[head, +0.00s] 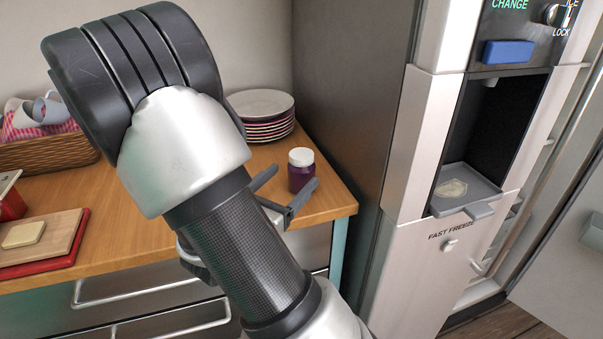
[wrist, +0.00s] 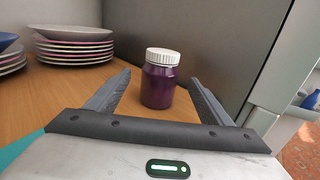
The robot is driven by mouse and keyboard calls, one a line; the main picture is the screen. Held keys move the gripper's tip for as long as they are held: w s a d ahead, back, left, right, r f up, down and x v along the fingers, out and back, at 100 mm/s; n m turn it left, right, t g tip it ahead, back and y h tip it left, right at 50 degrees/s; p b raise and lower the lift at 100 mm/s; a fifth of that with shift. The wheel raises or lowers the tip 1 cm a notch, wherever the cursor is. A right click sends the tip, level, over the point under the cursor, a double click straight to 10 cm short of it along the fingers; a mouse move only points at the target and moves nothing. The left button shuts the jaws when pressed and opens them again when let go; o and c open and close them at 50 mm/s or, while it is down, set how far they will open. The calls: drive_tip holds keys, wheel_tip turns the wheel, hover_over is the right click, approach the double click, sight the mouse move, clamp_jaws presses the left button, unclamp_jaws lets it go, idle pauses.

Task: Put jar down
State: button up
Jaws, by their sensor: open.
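A purple jar (head: 300,176) with a white lid stands upright on the wooden counter (head: 328,200), near its right end. The jar (wrist: 159,84) also shows in the wrist view, centred ahead of the fingers. My gripper (head: 291,182) is open and low over the counter, with its two fingers pointing at the jar. In the wrist view the gripper (wrist: 162,92) has one finger on each side of the jar's line, with clear gaps to both. I cannot tell how far the jar's base lies between the fingertips.
A stack of plates (head: 262,112) stands behind the jar to the left. A fridge (head: 402,170) with a dispenser rises to the right. A wicker basket (head: 45,152) with cups and a cutting board (head: 42,236) are at the left. Counter between board and plates is partly hidden by my arm.

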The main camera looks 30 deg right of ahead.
sight(302, 167)
drive_tip(key=b+x, duration=0.1)
drive_tip(key=x, duration=0.4)
drive_tip(key=shift+w+d, duration=0.15)
drive_tip(key=shift+d, duration=0.25)
drive_tip(key=c, duration=1.6)
wheel_tip(302, 167, up, 10)
drive_tip(key=p, duration=0.4)
